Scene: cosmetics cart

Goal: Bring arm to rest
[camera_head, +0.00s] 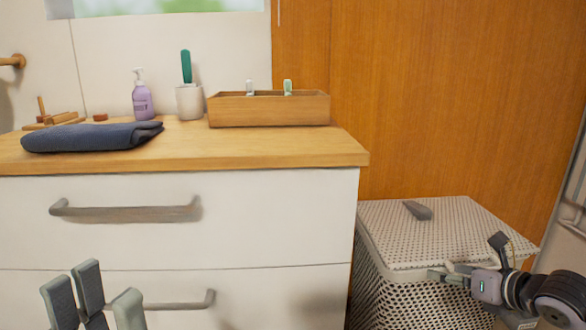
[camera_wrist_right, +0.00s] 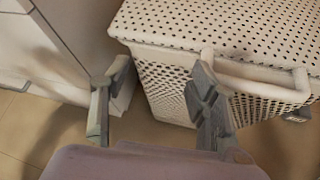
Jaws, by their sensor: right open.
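My right gripper (camera_head: 467,258) is at the lower right in the head view, in front of the white lidded basket (camera_head: 385,218). Its fingers are spread apart with nothing between them. In the right wrist view the two fingers of this gripper (camera_wrist_right: 153,100) stand wide apart, and the right one overlaps the basket's handle (camera_wrist_right: 255,83) in the picture. I cannot tell whether it touches. My left gripper (camera_head: 100,291) shows only its finger ends at the bottom left, in front of the white drawers. Its lower part is out of the frame, and its opening is unclear.
A wooden-topped cabinet (camera_head: 262,150) with grey drawer handles (camera_head: 125,214) stands at left. On it are a folded dark cloth (camera_head: 85,138), purple pump bottle (camera_head: 142,99), cup (camera_head: 189,102) and wooden box (camera_head: 268,110). A grey object (camera_head: 417,211) lies on the basket's lid.

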